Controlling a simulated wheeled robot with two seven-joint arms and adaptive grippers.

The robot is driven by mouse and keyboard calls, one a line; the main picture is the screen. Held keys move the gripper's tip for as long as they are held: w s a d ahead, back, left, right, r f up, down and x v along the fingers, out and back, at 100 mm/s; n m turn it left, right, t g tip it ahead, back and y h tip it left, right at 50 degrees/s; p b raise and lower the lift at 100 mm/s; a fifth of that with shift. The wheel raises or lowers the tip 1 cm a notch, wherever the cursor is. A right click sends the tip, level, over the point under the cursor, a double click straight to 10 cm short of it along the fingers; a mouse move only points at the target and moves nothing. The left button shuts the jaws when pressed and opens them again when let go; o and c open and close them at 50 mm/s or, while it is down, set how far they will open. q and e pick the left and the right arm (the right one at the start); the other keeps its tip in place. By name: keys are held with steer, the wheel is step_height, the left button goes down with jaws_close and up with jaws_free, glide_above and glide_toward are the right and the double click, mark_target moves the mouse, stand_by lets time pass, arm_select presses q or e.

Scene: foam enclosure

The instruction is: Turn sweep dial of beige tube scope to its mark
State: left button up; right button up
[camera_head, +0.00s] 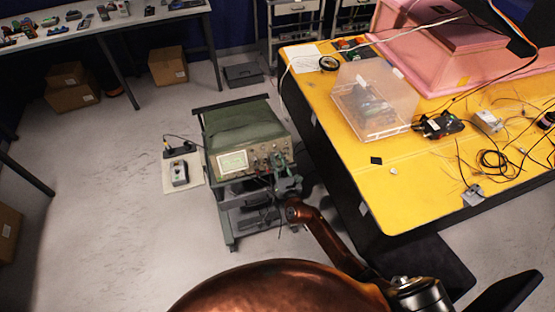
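The tube scope (233,146) stands on a grey cart at the middle of the head view. It has a green-grey top and a beige front panel with a small lit screen (233,161) at its left. Small knobs and connectors crowd the panel's right part. I cannot single out the sweep dial or its mark at this size. My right arm reaches up from the lower right, and my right gripper (284,174) is small and dark in front of the panel's right end. Its fingers blend with the panel, so contact and opening are unclear. My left gripper is not in view.
The cart (231,211) has lower shelves. A yellow table (420,190) with a clear bin (373,99), cables and pink foam (440,50) stands close on the right. A small meter (179,173) lies left of the scope. Open floor lies further left.

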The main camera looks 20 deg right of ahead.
jaws_close()
steer(key=shift+a+f+m+h+b, duration=0.15)
steer(key=shift+m+h+b, duration=0.55)
steer(key=shift+m, duration=0.9)
steer(key=shift+m+g+h+b, duration=0.35)
steer(key=shift+m+h, duration=0.25)
steer(key=shift+m, duration=1.3)
steer(key=shift+a, duration=0.1)
steer(key=shift+o, duration=1.3)
jaws_free()
steer(key=s+a, duration=0.1)
steer(key=s, duration=1.1)
steer(key=shift+a+r, duration=0.35)
steer(key=shift+r, duration=0.1)
